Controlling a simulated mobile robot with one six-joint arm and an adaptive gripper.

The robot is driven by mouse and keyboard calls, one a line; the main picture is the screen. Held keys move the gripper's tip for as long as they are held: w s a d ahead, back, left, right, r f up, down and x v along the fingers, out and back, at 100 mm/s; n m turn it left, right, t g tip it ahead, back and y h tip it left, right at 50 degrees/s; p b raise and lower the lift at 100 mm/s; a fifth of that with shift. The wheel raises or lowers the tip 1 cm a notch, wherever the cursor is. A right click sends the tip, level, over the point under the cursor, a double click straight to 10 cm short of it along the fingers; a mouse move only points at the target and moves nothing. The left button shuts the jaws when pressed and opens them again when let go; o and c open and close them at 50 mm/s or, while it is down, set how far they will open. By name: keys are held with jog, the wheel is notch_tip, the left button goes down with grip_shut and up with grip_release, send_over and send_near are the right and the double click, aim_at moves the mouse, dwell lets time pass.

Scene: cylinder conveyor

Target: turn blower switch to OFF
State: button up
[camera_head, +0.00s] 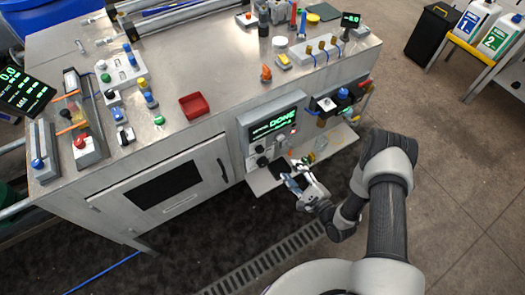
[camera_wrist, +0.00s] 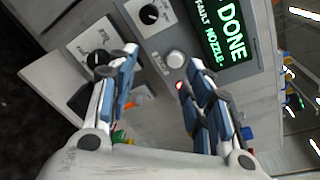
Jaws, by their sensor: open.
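My gripper (camera_head: 297,173) is open in front of the control panel (camera_head: 243,131) on the cabinet's front. In the wrist view its two fingers (camera_wrist: 158,62) stand apart with nothing held between them. A black rotary knob on a white plate (camera_wrist: 149,14) is beyond the fingers, at the top. A second black knob (camera_wrist: 97,58) is on a plate with small lettering, close beside the left finger, which partly covers it. I cannot tell whether they touch. The lettering is too blurred to identify the blower switch or its position surely.
A screen (camera_wrist: 228,30) reads "DONE" and "FAULT NOZZLE". A silver round button (camera_wrist: 175,60) and a small red light (camera_wrist: 180,86) lie between the fingers' lines. A low shelf (camera_head: 262,182) juts out below the panel. A red tray (camera_head: 194,105) sits on the cabinet top.

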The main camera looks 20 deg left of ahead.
jog(key=s+f+m+y, duration=0.1)
jog(key=s+m, duration=0.2)
jog(key=s, duration=0.3)
jog(key=t+b, duration=0.1)
jog(key=b, duration=0.2)
send_near(261, 151)
jog(key=shift+m, duration=0.3)
jog(key=x, duration=0.9)
jog(key=shift+s+f, duration=0.1)
jog(key=shift+f, duration=0.05)
jog(key=c, duration=1.1)
